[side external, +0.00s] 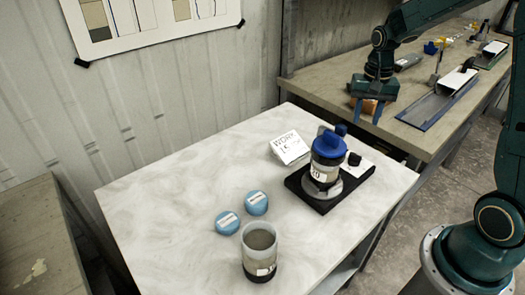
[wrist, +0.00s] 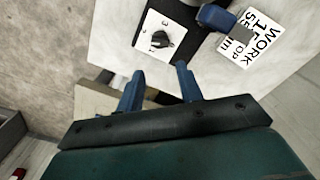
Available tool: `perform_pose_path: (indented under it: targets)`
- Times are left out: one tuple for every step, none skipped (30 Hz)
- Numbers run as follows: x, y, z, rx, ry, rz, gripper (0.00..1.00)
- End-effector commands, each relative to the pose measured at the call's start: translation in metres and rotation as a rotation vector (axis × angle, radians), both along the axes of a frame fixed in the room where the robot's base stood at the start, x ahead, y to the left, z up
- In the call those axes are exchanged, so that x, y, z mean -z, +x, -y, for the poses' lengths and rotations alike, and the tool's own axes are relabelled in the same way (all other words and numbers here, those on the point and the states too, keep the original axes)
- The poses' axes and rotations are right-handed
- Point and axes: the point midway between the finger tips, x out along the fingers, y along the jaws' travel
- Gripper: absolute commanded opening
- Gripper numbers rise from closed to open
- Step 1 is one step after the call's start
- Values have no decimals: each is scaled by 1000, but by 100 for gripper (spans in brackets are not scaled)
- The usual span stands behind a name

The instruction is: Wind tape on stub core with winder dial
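The winder (side external: 318,200) is a black base on the white table. A short clear core with a "20" label (side external: 322,173) stands upright on its round plate. A blue piece (side external: 328,143), perhaps the tape or a cap, covers the core's top. The black dial (side external: 354,159) sits on a white panel at the winder's right end; the wrist view shows the dial (wrist: 160,39) ahead of my fingers. My gripper (side external: 367,117) is open, with blue fingers apart and nothing seen between them. In the wrist view my gripper (wrist: 159,71) is apart from the dial.
A white work card (side external: 289,147) lies behind the winder. Two blue labelled caps (side external: 242,212) and an upright clear cylinder with grey contents (side external: 260,251) are at the front. A back bench (side external: 315,86) holds trays and small items. The table's left side is clear.

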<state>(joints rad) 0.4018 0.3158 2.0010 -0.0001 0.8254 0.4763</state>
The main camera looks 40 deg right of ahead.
Motion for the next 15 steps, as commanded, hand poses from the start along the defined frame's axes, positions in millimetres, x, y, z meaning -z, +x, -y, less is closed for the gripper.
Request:
perform_pose_path:
  targets:
    - [-1, 0, 0, -64, -1, 1, 36]
    - [-1, 0, 0, -106, -1, 1, 36]
    - [-2, 0, 0, -163, -1, 1, 36]
    - [-2, 0, 0, -206, -1, 1, 36]
    - [-2, 0, 0, -249, -1, 1, 36]
    - [-3, 0, 0, -307, -1, 1, 36]
    - [-3, 0, 0, -351, -1, 1, 36]
    - [-3, 0, 0, -394, -1, 1, 36]
    - [-4, 0, 0, -452, 0, 1, 36]
    - [-4, 0, 0, -495, -1, 1, 36]
    - [-5, 0, 0, -539, -1, 1, 36]
    - [-5, 0, 0, -597, -1, 1, 36]
    - [-6, 0, 0, -641, -1, 1, 36]
    - [-6, 0, 0, -683, -1, 1, 36]
    - [-6, 0, 0, -741, -1, 2, 36]
